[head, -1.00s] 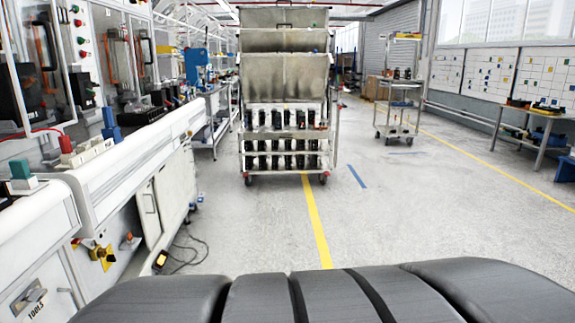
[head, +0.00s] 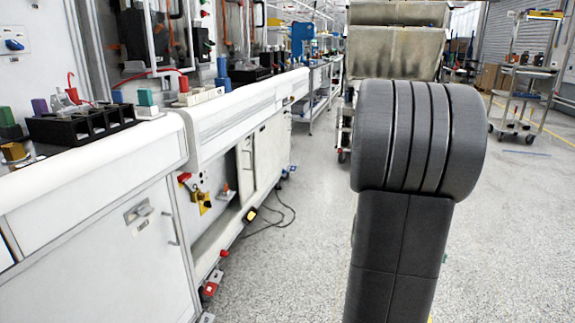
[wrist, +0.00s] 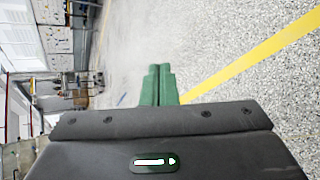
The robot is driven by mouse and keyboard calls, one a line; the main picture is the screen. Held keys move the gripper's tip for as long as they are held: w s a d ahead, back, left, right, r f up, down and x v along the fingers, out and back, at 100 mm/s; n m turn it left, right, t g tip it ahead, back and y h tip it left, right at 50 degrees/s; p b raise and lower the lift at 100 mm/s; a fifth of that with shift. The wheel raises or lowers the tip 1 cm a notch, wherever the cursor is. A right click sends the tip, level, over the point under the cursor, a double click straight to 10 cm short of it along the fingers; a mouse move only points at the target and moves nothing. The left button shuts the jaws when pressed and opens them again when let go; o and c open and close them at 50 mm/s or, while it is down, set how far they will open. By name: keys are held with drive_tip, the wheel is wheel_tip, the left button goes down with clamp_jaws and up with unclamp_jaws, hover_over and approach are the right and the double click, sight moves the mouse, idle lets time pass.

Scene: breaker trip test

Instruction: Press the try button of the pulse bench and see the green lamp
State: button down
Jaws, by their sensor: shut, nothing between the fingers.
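My gripper (wrist: 160,68) shows in the wrist view as two green fingers, shut together and empty, above bare speckled floor. In the head view my dark arm stands right of centre, and the gripper does not show there. A long white bench (head: 95,210) runs along the left side of the head view, apart from my arm. I cannot tell whether it is the pulse bench. I cannot make out a try button or a lit green lamp on it. A blue knob (head: 14,45) sits on the panel at the far upper left.
A black tray (head: 80,126) and small coloured blocks lie on the bench top. A yellow and red fitting (head: 200,196) sticks out of the bench front. A black cable (head: 278,212) lies on the floor. A cart (head: 397,45) stands behind my arm. Floor between bench and arm is mostly clear.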

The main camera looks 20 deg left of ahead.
drive_tip(key=w+a+f+n+t+y+b, duration=0.3)
drive_tip(key=w+a+f+n+t, duration=0.4)
drive_tip(key=w+a, duration=0.5)
wheel_tip(320, 180, down, 2)
drive_tip(key=shift+w+f+n+t+y+b, duration=0.1)
drive_tip(key=shift+w+n+t+y+b, duration=0.3)
drive_tip(key=shift+w+n, duration=0.6)
drive_tip(key=shift+a, duration=0.1)
